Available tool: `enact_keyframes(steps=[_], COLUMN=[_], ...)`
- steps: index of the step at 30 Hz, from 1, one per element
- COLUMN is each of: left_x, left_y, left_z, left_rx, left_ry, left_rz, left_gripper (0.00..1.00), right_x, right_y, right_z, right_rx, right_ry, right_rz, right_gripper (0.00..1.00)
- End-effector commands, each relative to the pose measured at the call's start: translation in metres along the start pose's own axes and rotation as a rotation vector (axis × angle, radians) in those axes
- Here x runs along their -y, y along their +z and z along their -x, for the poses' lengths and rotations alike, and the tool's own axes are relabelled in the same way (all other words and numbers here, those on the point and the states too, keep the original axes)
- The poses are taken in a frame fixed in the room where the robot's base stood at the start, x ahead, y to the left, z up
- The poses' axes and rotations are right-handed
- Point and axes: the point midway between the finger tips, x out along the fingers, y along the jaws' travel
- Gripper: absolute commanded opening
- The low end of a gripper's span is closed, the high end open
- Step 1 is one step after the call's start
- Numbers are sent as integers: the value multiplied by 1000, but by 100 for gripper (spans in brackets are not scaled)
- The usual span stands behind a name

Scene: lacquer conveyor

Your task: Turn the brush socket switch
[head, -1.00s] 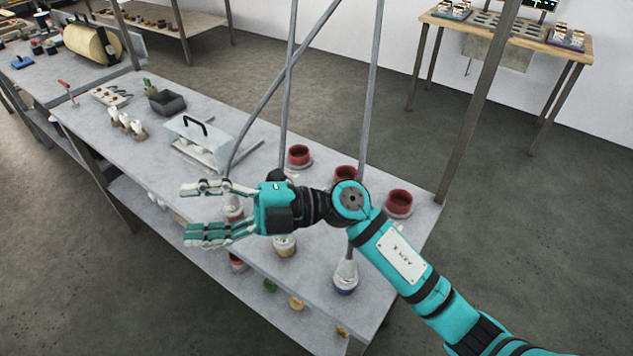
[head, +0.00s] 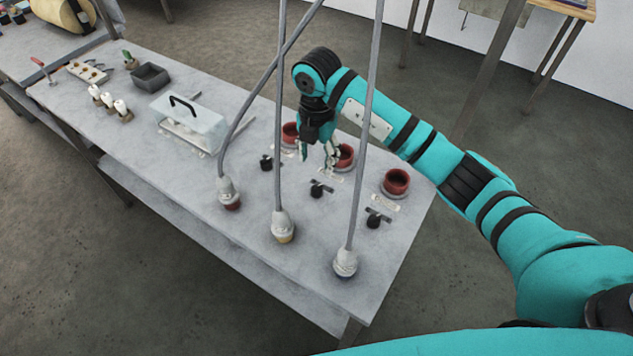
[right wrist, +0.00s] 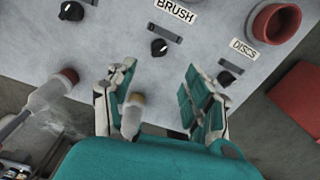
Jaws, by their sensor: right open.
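The brush socket switch is a small black knob with a white pointer line, in the right wrist view (right wrist: 159,47), beneath the "BRUSH" label (right wrist: 176,10). In the head view it appears as the middle black knob (head: 317,190), in front of the middle red socket (head: 345,156). My right gripper (head: 318,153) points down over the bench, just behind this knob. In the right wrist view the gripper (right wrist: 160,92) has its two fingers apart with the knob between and beyond their tips, apparently not touched. My left gripper is not in view.
Similar knobs stand left (head: 266,163) and right (head: 374,220), the right one by a "DISCS" label (right wrist: 244,48). Hanging plugs with red (head: 228,195), yellow (head: 282,228) and blue (head: 345,263) ends line the front, their cables rising near my arm. A clear-covered box (head: 190,125) stands left.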

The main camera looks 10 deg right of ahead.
Motion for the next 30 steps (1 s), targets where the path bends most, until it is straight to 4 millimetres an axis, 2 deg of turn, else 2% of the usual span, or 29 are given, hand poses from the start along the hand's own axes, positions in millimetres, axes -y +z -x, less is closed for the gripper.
enact_keyframes(steps=[9,15,21,29,30], left_x=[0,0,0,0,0], left_y=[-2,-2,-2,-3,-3], left_z=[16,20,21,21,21], left_rx=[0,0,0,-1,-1], left_ry=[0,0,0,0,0], left_rz=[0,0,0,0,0], left_gripper=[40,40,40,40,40], right_x=[0,-1,-1,-1,-1], right_y=[-2,-1,-1,-1,-1], right_z=[-68,-99,-112,-112,-112], right_rx=[-6,-4,-2,-2,-2], right_ry=[-1,1,2,3,3], right_rz=[0,0,2,2,2], right_gripper=[52,52,52,52,47])
